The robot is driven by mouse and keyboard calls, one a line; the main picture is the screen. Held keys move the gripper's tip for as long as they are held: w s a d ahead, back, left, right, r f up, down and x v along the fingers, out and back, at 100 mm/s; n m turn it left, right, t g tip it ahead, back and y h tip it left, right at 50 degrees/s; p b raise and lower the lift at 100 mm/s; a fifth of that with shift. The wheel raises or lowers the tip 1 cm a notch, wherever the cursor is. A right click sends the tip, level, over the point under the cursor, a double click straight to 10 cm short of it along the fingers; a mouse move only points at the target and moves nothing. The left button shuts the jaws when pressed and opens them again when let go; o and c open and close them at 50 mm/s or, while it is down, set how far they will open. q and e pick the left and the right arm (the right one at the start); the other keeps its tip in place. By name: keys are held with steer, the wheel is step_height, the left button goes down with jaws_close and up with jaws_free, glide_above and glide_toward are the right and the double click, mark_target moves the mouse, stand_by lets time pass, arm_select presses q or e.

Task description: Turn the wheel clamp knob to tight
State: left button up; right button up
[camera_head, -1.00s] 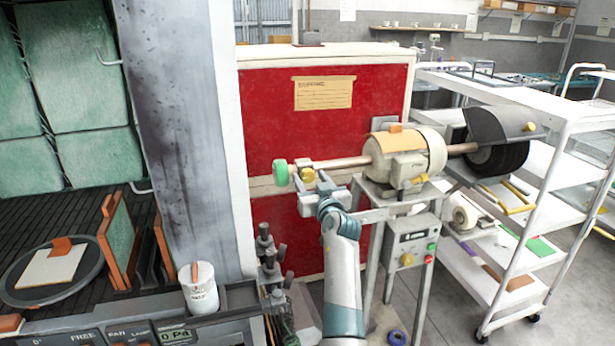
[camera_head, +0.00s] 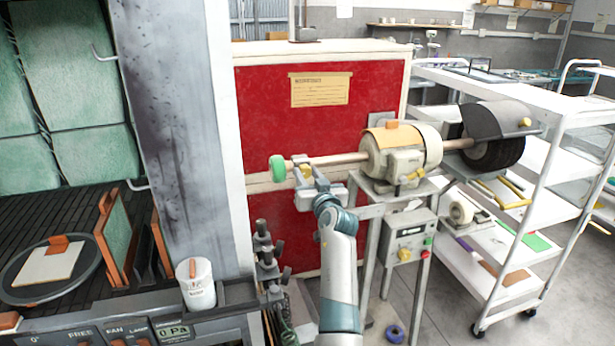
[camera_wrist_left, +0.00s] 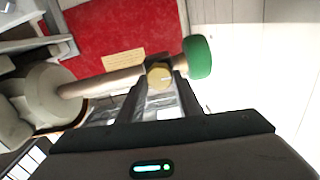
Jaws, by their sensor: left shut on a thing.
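The wheel clamp knob (camera_wrist_left: 159,75) is a round brass-yellow knob on the shaft, beside the green wheel (camera_head: 278,168). The green wheel also shows in the left wrist view (camera_wrist_left: 198,56). My left gripper (camera_head: 304,172) is at the shaft end; in the left wrist view its two fingers stand on either side of the knob and are shut on it. The fingers mostly hide the knob in the head view. I cannot read whether the knob is loose or tight. My right gripper is in neither view.
The motor (camera_head: 400,155) sits on a grey stand with a control box (camera_head: 408,238). A dark guarded wheel (camera_head: 493,152) is on its right end. A white shelf cart (camera_head: 560,125) stands right. A red panel (camera_head: 300,110) is behind; a white canister (camera_head: 197,285) is at lower left.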

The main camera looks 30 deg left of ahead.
arm_select(q)
steer(key=shift+m, duration=1.9)
steer(key=m, duration=0.2)
steer(key=shift+w+m, duration=0.1)
steer(key=shift+m, duration=0.3)
steer(key=m+p, duration=0.1)
steer(key=m, duration=0.1)
steer(key=shift+d+r+m, duration=0.1)
steer(key=shift+m, duration=0.2)
steer(key=m+p, duration=0.2)
steer(key=m, duration=0.3)
steer(key=shift+p, duration=0.4)
steer(key=m+p, duration=0.1)
steer(key=m, duration=0.2)
steer(key=shift+p, duration=0.35)
steer(key=m+p, duration=0.2)
steer(key=m, duration=0.1)
steer(key=m+p, duration=0.2)
steer(key=m, duration=0.1)
steer(key=shift+m, duration=0.3)
steer(key=m+p, duration=0.1)
steer(key=m, duration=0.1)
steer(key=shift+f+m+p, duration=0.25)
steer(key=shift+m+p, duration=0.1)
steer(key=shift+m, duration=0.05)
steer(key=m, duration=0.4)
steer(key=shift+f, duration=0.15)
steer(key=shift+m, duration=2.1)
